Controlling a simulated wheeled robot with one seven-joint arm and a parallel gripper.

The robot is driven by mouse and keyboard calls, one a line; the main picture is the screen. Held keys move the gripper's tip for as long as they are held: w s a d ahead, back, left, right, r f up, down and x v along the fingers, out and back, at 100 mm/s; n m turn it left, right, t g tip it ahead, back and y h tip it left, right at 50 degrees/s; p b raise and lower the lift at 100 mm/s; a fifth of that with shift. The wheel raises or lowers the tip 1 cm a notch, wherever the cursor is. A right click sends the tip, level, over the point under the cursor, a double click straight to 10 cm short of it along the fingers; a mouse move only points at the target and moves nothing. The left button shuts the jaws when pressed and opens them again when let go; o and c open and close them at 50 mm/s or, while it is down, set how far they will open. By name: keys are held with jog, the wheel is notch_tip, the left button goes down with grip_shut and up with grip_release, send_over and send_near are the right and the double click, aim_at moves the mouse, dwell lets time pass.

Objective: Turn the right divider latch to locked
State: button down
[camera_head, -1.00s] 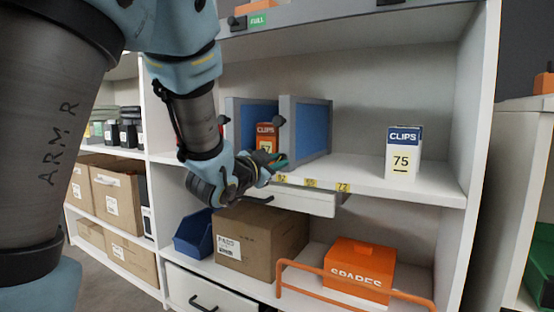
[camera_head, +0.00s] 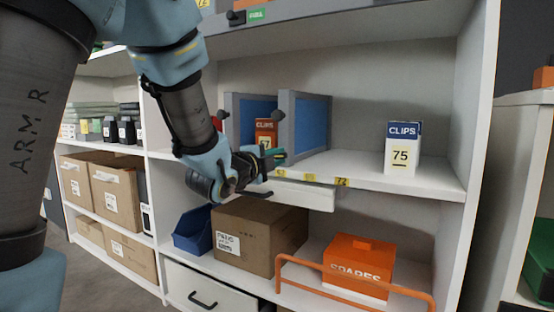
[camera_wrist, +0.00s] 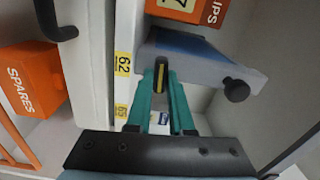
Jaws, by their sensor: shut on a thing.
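The right divider has a grey front frame (camera_head: 288,130) and a blue panel (camera_head: 312,125). It stands upright on the middle shelf. A dark round knob (camera_head: 277,119) sits high on its front; it also shows in the wrist view (camera_wrist: 236,90). My gripper (camera_head: 273,156) is low at the front of this divider. In the wrist view my gripper's green fingers (camera_wrist: 161,70) are shut on a narrow black piece with a yellow stripe (camera_wrist: 160,77), which appears to be the latch handle. The fingers hide part of it, and its lock position is not readable.
An orange CLIPS box (camera_head: 265,132) stands left of the divider. A white CLIPS 75 box (camera_head: 403,148) stands to the right, with free shelf between. Below are a cardboard box (camera_head: 262,238), an orange SPARES box (camera_head: 358,262) and an orange rail (camera_head: 330,276).

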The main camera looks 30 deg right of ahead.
jog(key=shift+m, duration=0.5)
jog(key=c, duration=0.8)
grip_release()
jog(key=b+v, duration=0.3)
jog(key=v, duration=0.7)
jog(key=shift+s+a+b, duration=0.15)
jog(key=shift+a+b, duration=0.2)
jog(key=shift+b, duration=0.05)
